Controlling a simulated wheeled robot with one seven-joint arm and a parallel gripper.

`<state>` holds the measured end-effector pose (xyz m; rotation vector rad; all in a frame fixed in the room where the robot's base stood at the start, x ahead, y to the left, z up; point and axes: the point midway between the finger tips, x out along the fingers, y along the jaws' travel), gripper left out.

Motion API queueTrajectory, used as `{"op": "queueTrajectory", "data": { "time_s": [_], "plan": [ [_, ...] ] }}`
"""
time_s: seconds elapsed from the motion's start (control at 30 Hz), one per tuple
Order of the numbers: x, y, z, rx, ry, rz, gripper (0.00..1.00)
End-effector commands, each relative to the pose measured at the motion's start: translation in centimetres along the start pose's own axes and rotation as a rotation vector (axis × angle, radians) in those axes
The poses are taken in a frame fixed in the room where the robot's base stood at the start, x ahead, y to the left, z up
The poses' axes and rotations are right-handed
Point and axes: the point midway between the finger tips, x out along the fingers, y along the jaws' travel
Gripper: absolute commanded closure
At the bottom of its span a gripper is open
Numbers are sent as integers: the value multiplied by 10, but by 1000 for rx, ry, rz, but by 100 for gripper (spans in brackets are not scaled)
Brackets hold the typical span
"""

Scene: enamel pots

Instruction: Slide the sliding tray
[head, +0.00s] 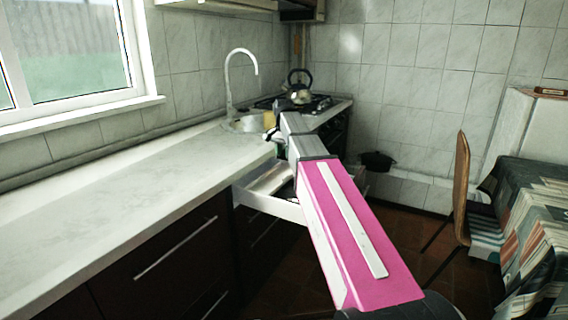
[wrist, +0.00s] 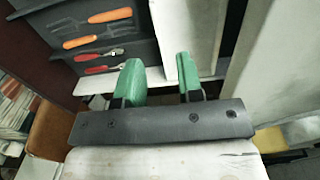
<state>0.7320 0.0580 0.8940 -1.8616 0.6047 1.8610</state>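In the head view a white-sided drawer (head: 277,207) stands pulled out below the counter. In the wrist view a dark grey tray (wrist: 135,48) holds tools with orange and red handles. It appears to be the sliding tray. A pale upright wall or strip (wrist: 200,30) runs along its right side. My gripper (wrist: 159,60) has two green fingers spread apart, with nothing clearly clamped between them. The left finger is over the tray's near edge, the right one in front of the pale strip. I cannot tell whether they touch. In the head view my arm mostly hides the drawer's inside.
The pale counter (head: 110,190) runs along the left above dark cabinet fronts (head: 160,265). A sink tap (head: 230,85) and a kettle (head: 299,92) on the stove stand at the back. A chair (head: 461,185) and a cloth-covered table (head: 535,210) are at the right, with floor between.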

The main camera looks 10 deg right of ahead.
Motion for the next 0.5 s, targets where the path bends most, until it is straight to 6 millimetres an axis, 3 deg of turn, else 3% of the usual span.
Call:
{"op": "queueTrajectory", "data": {
  "time_s": [0.03, 0.23, 0.5],
  "plan": [
    [-9, 0, 0, 0, 1, -1, 66],
    [-4, -18, -1, -1, 0, 0, 66],
    [3, -20, 0, 0, 0, 0, 66]
  ]
}}
